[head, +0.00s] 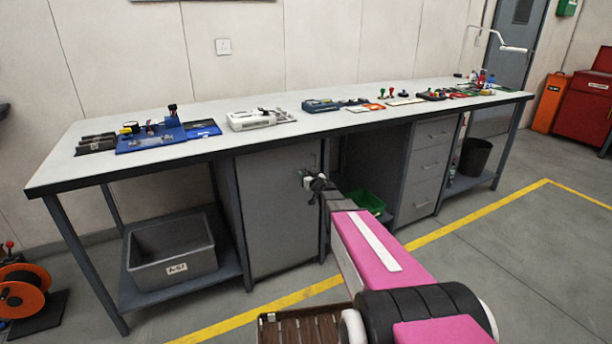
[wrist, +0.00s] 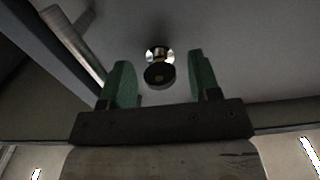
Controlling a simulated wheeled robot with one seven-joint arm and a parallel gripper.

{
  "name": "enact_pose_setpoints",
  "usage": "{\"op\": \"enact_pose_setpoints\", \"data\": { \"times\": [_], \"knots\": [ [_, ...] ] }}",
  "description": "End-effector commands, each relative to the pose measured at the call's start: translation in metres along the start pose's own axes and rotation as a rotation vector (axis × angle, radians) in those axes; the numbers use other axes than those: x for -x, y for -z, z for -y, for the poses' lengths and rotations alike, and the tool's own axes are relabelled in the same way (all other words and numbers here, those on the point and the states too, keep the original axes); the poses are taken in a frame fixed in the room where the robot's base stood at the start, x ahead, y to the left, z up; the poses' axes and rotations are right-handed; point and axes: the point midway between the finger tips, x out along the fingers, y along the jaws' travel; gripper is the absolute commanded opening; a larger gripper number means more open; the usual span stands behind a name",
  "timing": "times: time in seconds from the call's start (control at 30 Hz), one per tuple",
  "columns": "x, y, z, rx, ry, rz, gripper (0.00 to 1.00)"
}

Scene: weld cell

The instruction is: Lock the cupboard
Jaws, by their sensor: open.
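The grey cupboard (head: 272,215) stands under the bench, its flat door closed as far as I can see. My gripper (head: 314,181) is at the upper right part of its front. In the wrist view my gripper (wrist: 160,70) is open, with a green finger on each side of a small round lock fitting. The fitting has a bright metal collar (wrist: 159,54) and a dark round head (wrist: 160,76). The head lies between the fingers with a gap on both sides. I cannot tell whether the dark head is a key or a knob. The gripper hides this spot in the head view.
A pale bar (wrist: 74,45), perhaps the handle, runs close to the left finger. The bench top (head: 245,143) overhangs the cupboard. A grey bin (head: 172,252) stands at left, a green crate (head: 364,201) and drawers (head: 424,170) at right.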

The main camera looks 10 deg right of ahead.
Motion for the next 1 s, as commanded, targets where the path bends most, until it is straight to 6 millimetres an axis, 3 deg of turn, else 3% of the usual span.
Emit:
{"op": "enact_pose_setpoints", "data": {
  "times": [0.53,0.7,1.0],
  "knots": [
    [0.092,0.001,0.001,0.000,-0.001,0.001,0.57],
    [0.102,0.000,0.000,0.000,0.000,0.000,0.57],
    [0.101,0.000,0.000,0.000,-0.004,0.002,0.57]
  ]
}}
